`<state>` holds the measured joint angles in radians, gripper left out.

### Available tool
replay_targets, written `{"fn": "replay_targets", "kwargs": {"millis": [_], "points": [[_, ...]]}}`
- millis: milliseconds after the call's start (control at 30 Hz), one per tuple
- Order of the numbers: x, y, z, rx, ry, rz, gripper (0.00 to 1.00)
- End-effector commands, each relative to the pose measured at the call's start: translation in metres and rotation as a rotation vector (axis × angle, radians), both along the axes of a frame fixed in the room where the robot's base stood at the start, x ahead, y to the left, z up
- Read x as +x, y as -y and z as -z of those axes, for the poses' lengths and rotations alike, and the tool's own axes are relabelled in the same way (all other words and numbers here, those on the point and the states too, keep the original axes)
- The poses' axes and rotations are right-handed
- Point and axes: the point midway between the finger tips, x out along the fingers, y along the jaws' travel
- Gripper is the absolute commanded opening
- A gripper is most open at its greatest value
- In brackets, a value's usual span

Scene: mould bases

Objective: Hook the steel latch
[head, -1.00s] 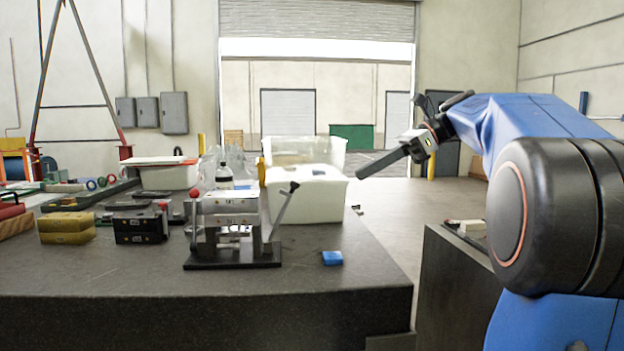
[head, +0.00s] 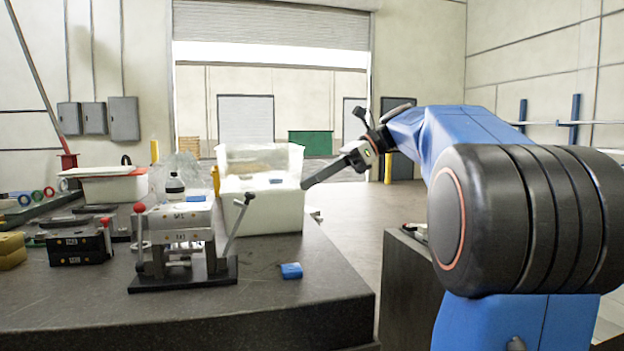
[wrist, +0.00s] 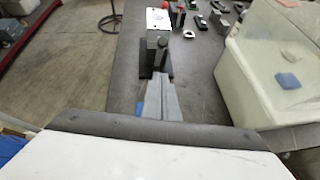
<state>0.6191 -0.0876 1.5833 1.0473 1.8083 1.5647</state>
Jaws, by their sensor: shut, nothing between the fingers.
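The mould base (head: 190,220) is a stack of grey steel blocks on a black plate near the table's front, left of centre in the head view. A slanted lever (head: 238,225) with a black end rises at its right side, and a red knob (head: 139,207) stands at its left. I cannot tell which part is the steel latch. My gripper (head: 305,185) is shut and empty, in the air to the right of the mould base, by the white bin's right edge in the picture. In the wrist view its fingers (wrist: 161,82) point toward the mould base (wrist: 157,50) and partly cover it.
A white bin (head: 265,210) stands behind the mould base. A small blue block (head: 291,271) lies on the dark table right of it. Dark blocks (head: 78,246) and a yellow block (head: 11,250) sit at left. The table front is clear. A dark cabinet (head: 405,290) stands right.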

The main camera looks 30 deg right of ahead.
Motion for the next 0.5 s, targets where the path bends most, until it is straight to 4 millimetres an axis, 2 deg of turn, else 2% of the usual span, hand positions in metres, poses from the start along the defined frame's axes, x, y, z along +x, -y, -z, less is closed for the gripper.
{"fn": "replay_targets", "kwargs": {"millis": [400, 500], "points": [[0.022, -0.057, 0.035, 0.001, -0.001, -0.004, 0.0], [0.027, -0.068, 0.031, 0.0, 0.0, -0.004, 0.0]]}}
